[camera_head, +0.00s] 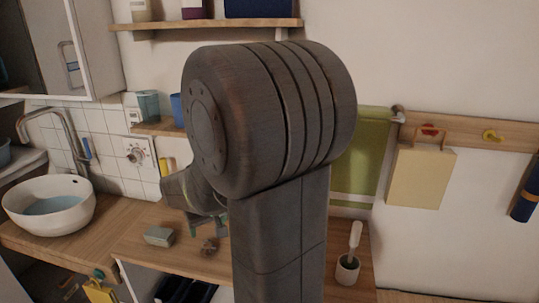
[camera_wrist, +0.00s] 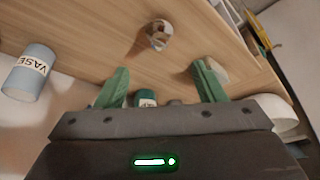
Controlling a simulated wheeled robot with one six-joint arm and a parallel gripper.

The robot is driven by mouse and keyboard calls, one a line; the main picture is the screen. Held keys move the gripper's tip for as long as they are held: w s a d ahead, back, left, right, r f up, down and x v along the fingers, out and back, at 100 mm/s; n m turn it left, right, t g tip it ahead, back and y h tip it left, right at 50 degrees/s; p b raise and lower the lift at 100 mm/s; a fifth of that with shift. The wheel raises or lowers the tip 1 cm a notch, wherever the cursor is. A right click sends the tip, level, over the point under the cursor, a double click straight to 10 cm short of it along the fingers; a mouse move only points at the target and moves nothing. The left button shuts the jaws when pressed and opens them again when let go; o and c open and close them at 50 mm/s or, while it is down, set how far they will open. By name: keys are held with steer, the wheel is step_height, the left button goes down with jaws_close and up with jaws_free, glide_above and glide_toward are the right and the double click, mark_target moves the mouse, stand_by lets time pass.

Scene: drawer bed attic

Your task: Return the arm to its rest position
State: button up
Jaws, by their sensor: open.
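My arm fills the middle of the head view, with its large grey joint raised high. My gripper is mostly hidden behind it there, low over the wooden counter (camera_head: 130,230). In the wrist view, my gripper (camera_wrist: 160,86) has its two green fingers spread wide apart with nothing held between them. The counter's wooden surface (camera_wrist: 90,30) lies beyond the fingers.
A white basin (camera_head: 48,208) stands at the left below a tap. A grey-green block (camera_head: 159,236) and a small brownish item (camera_head: 208,246) lie on the counter. A cup with a brush (camera_head: 347,268) stands right of my arm.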

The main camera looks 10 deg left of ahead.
mark_target(207, 242)
steer(key=x, duration=1)
steer(key=shift+f, duration=0.25)
steer(key=shift+f+b, duration=0.15)
steer(key=shift+b, duration=0.25)
